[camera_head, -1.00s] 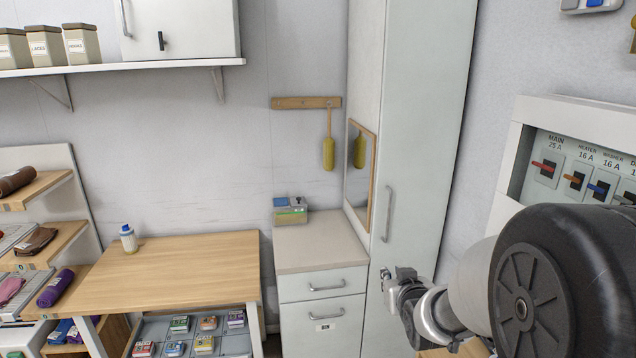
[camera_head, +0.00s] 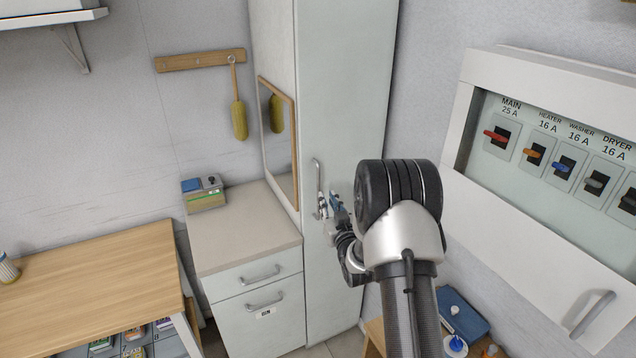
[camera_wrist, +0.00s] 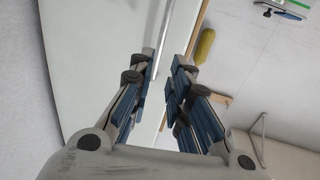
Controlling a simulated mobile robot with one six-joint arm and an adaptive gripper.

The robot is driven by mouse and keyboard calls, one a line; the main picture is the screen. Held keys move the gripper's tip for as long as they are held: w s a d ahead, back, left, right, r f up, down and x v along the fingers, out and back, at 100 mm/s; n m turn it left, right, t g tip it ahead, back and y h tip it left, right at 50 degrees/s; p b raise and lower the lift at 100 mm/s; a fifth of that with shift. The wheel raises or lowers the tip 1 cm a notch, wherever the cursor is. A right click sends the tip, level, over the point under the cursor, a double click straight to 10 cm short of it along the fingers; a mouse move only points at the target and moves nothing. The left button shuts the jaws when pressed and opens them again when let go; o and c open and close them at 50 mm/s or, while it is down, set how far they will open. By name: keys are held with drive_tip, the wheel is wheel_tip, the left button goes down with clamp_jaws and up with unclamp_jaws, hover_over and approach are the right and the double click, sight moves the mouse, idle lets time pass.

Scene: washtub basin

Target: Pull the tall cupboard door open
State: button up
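The tall cupboard (camera_head: 345,90) is pale and narrow and stands against the back wall, its door shut. Its upright metal bar handle (camera_head: 318,180) is at the door's left side, and my gripper (camera_head: 328,205) is close to the handle's lower part. In the wrist view my gripper (camera_wrist: 161,75) is open, with a gap between its blue-padded fingers. The handle bar (camera_wrist: 164,35) shows ahead, in line with that gap. I cannot tell whether a finger touches it. My arm hides part of the door's lower right.
A low drawer unit (camera_head: 240,235) with a small box (camera_head: 204,194) on top stands left of the cupboard. A mirror (camera_head: 279,140) hangs on the cupboard's side. A breaker panel (camera_head: 535,225) juts out at right. A stool with a blue tray (camera_head: 465,320) is below.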

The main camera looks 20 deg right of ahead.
sight(319, 183)
drive_tip(key=w, duration=0.3)
drive_tip(key=w+d, duration=0.1)
drive_tip(key=w, duration=0.3)
drive_tip(key=w+b, duration=0.1)
drive_tip(key=w, duration=0.3)
drive_tip(key=shift+w+d, duration=0.1)
drive_tip(key=shift+d, duration=0.3)
clamp_jaws()
